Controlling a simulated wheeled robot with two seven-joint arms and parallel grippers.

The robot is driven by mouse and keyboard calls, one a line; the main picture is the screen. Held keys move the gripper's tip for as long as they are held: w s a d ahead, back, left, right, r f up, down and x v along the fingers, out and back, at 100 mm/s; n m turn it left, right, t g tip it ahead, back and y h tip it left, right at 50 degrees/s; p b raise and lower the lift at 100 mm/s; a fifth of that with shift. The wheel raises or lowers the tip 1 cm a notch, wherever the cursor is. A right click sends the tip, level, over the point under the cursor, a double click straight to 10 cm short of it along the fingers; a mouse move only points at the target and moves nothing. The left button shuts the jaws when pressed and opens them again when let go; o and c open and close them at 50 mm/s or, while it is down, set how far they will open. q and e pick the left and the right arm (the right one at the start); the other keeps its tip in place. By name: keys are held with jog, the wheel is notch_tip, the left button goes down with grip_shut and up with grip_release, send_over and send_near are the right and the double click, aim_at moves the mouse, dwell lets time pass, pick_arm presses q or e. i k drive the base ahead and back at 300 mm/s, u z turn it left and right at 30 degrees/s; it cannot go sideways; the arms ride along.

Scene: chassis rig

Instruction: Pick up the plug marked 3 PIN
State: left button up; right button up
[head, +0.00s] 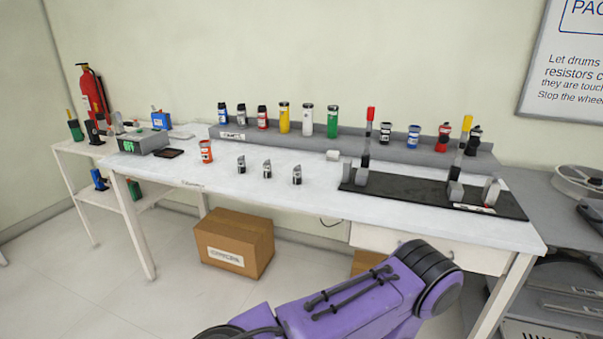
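Several small upright parts stand in view, and their markings are too small to read, so I cannot tell which is the plug marked 3 PIN. Three small grey and black pieces stand on the white table: a left one (241,165), a middle one (267,169) and a right one (297,174). An orange-red labelled cylinder (206,151) stands left of them. A row on the grey raised shelf (350,144) includes a yellow cylinder (284,117), a white one (307,120) and a green one (332,122). Neither gripper is in view.
A black base (415,191) with two upright posts fills the table's right part. A grey box with a green display (143,142) sits at the left end. A cardboard box (234,242) is on the floor. My purple arm link crosses the bottom. The table's front middle is clear.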

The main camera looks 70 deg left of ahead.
aim_at(296, 171)
jog(key=u, duration=0.5)
jog(key=i, duration=0.75)
jog(key=u, duration=0.8)
